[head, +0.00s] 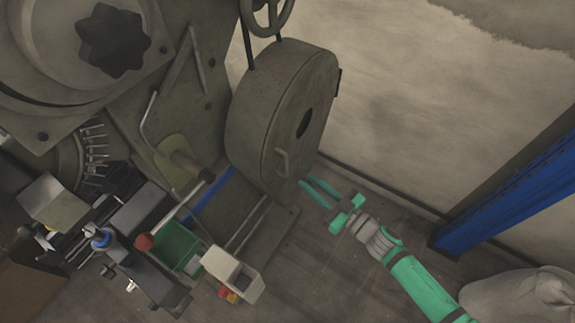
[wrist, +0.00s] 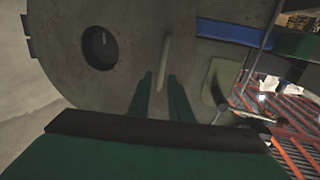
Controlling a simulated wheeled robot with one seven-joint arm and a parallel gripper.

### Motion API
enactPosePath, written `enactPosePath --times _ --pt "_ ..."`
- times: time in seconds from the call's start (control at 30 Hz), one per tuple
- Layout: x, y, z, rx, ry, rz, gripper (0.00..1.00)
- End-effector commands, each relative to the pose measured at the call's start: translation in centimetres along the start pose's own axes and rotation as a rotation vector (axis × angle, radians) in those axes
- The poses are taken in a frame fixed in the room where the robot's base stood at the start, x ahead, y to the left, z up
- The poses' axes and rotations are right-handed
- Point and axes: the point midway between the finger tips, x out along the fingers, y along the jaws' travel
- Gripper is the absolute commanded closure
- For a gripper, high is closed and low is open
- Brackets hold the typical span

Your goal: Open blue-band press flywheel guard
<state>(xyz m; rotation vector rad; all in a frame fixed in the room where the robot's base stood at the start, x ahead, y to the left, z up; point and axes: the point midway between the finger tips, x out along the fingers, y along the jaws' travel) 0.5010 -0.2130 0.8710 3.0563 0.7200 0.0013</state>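The flywheel guard (head: 258,110) is a round grey-green drum cover on the right side of the press. It looks closed, and its flat face has a dark round hole (head: 304,122). A small bar handle (head: 283,162) sits low on that face; it also shows upright in the wrist view (wrist: 163,58). A blue band (head: 212,196) runs along the press below the guard. My green gripper (head: 305,183) is open and empty, just short of the face, right of and below the handle. In the wrist view the handle lines up between my two fingertips (wrist: 161,78).
A lever with a red knob (head: 145,242), a green bin (head: 178,248) and a white box (head: 232,273) stand at the press's front. A blue post (head: 510,210) rises at the right. The floor between the guard and the post is mostly clear.

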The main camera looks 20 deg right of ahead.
Motion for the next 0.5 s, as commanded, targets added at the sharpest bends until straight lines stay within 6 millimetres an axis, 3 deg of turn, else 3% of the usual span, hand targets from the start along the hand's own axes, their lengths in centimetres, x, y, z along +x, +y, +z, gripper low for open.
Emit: enactPosePath --times 0.3,0.5 --pt "5.9 -0.6 0.0 0.0 0.002 -0.012 0.81" --pt "8.4 -0.3 0.0 0.001 0.001 -0.005 0.81"
